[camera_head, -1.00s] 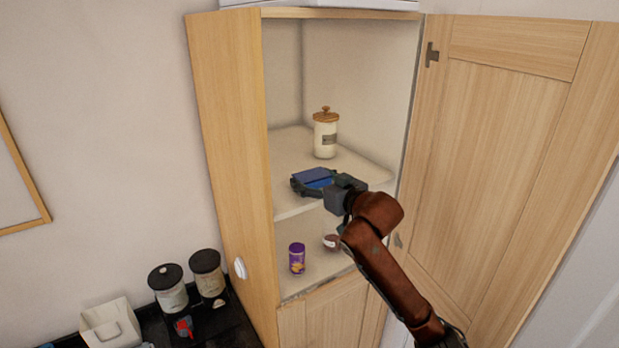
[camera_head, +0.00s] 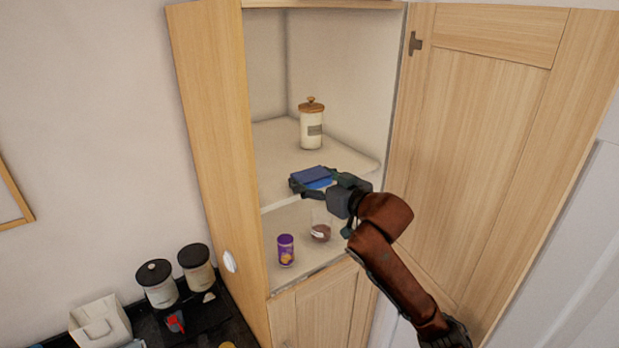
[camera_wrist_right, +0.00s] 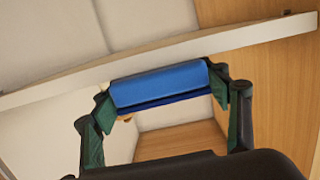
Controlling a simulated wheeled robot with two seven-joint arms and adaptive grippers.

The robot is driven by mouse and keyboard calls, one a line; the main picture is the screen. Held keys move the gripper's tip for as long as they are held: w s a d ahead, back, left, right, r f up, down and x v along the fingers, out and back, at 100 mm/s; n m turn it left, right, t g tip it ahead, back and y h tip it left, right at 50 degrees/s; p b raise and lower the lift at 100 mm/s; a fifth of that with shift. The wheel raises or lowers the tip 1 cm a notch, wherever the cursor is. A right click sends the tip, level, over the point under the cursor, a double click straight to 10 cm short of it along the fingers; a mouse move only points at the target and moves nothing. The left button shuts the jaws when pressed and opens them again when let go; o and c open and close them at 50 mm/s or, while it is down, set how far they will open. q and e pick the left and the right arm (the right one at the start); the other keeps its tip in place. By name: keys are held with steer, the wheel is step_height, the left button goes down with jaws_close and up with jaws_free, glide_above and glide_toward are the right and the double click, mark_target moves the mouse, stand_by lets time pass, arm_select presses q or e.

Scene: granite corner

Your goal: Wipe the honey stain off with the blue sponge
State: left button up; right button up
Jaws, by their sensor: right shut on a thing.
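The blue sponge (camera_head: 318,180) is held by my right gripper (camera_head: 312,182) in front of the open cupboard, near the front edge of the middle shelf (camera_head: 275,170). In the right wrist view the sponge (camera_wrist_right: 160,87) lies across between the two fingers, with the shelf edge just behind it. The right gripper is shut on it. I cannot make out a honey stain in these frames. My left gripper is not in view.
A jar with a wooden lid (camera_head: 311,128) stands on the middle shelf. A purple can (camera_head: 286,250) and a small jar with brown contents (camera_head: 320,228) stand on the shelf below. The cupboard door (camera_head: 480,150) is open at right. Canisters (camera_head: 157,283) stand at lower left.

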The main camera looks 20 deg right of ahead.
steer(key=shift+r, duration=0.15)
steer(key=shift+r, duration=1.45)
